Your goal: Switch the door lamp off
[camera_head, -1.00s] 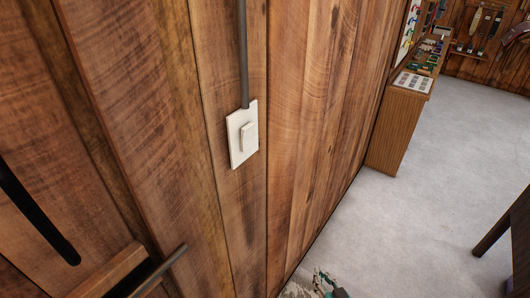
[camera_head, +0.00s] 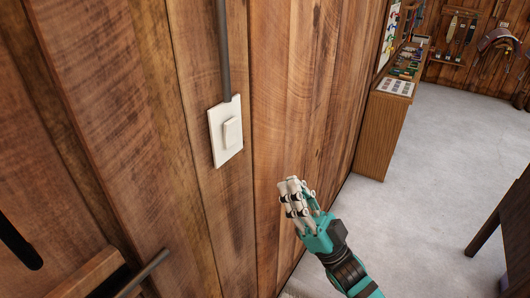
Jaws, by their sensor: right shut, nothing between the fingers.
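A white wall switch (camera_head: 226,131) with a raised rocker is fixed to the wooden plank wall, left of the picture's middle. A dark conduit runs up from its top edge. The lamp itself is not in view. My right gripper (camera_head: 291,184), teal with pale fingers, is shut and empty. It is in front of the wall, below and to the right of the switch and apart from it. My left gripper is not in view.
A dark bar handle (camera_head: 144,274) and a wooden rail (camera_head: 92,272) stick out at the lower left. A wooden cabinet (camera_head: 380,135) with small items on top stands along the wall. A dark table (camera_head: 505,215) is at the right edge. The grey floor between is clear.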

